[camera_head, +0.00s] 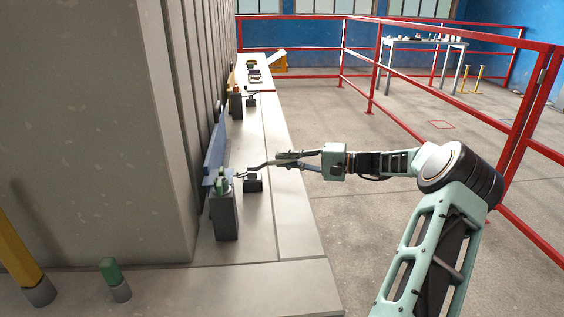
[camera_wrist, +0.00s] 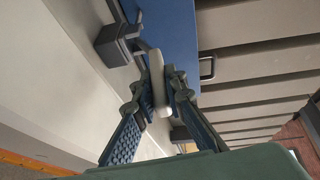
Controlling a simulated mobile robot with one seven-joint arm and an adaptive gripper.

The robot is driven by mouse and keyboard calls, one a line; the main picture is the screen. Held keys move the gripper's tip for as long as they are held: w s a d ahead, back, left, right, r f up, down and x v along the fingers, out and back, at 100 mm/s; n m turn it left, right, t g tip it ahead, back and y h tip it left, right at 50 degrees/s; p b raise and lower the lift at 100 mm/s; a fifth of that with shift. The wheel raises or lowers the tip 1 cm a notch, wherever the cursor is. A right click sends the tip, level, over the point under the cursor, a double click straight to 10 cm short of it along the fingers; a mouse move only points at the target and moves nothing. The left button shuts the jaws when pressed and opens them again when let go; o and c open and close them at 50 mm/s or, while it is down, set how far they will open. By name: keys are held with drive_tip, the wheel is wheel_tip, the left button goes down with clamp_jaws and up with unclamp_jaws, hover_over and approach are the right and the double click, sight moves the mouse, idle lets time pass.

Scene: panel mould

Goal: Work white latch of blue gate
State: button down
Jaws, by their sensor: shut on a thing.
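The blue gate (camera_head: 215,152) stands upright along the grey panel wall at the left of the head view. Its blue face (camera_wrist: 178,28) fills the top middle of the wrist view. The white latch (camera_wrist: 157,82) is a pale rounded bar in the wrist view, lying between my fingertips. My gripper (camera_head: 279,160) reaches in from the right in the head view, beside the gate's near end. In the wrist view my gripper (camera_wrist: 161,95) is shut on the latch, one finger on each side. The latch is too small to make out clearly in the head view.
A dark grey post with a green top (camera_head: 225,213) stands at the gate's near end. A small dark block (camera_head: 253,182) sits on the pale ledge (camera_head: 291,222) beneath my gripper. Red railings (camera_head: 400,127) run along the right. The floor between is clear.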

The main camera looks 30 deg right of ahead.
drive_tip(key=shift+s+d+f+t+y+b, duration=0.1)
drive_tip(key=shift+f+t+y+b, duration=0.4)
drive_tip(key=shift+f, duration=0.15)
drive_tip(key=c, duration=2)
unclamp_jaws()
drive_tip(key=shift+o, duration=0.2)
drive_tip(key=shift+m, duration=0.3)
drive_tip(key=v, duration=1.2)
drive_tip(key=shift+f, duration=0.1)
